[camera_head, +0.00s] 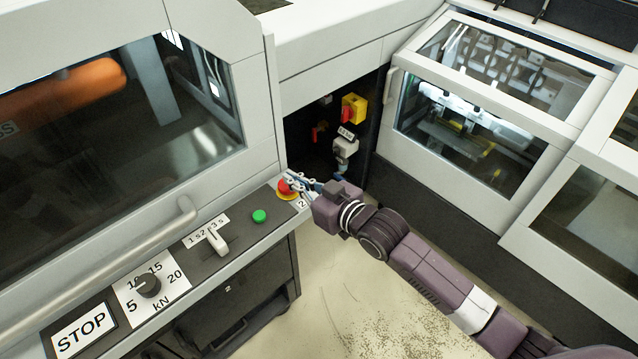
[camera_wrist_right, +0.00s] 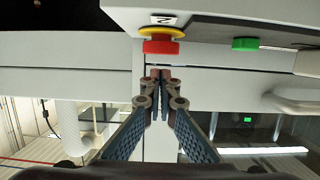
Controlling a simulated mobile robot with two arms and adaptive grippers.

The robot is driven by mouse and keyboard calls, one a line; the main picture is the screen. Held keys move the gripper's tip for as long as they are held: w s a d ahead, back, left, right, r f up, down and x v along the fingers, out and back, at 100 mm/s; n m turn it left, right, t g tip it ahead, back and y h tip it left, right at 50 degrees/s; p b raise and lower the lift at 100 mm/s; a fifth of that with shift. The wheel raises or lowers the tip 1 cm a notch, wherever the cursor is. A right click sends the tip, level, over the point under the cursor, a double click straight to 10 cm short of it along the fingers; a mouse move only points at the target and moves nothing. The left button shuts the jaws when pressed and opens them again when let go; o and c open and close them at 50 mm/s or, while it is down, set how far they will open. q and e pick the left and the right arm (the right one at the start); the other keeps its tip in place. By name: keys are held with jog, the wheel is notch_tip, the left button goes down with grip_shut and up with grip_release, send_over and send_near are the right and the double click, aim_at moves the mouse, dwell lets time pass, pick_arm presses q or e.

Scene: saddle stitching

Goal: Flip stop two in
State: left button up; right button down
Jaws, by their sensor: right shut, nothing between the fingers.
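A red mushroom stop button (camera_head: 284,187) on a yellow ring sits at the far right end of the control panel, with a small "2" label (camera_head: 301,203) beside it. My right gripper (camera_head: 293,183) is shut and empty, its fingertips right by the button. In the right wrist view the red button (camera_wrist_right: 161,47) shows just beyond the closed fingertips (camera_wrist_right: 160,78), its yellow ring and "2" label behind it. Whether the fingertips touch the button is unclear. My left gripper is not in view.
A green button (camera_head: 260,216), a lever switch (camera_head: 217,240), a kN dial (camera_head: 147,284) and a STOP plate (camera_head: 81,331) lie along the same panel. A dark recess behind holds a yellow box with a red knob (camera_head: 348,113). Open floor (camera_head: 350,290) lies in front.

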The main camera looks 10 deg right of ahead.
jog(key=r+b+v, duration=0.1)
jog(key=b+v, duration=0.2)
jog(key=v, duration=0.7)
jog(key=shift+r, duration=0.45)
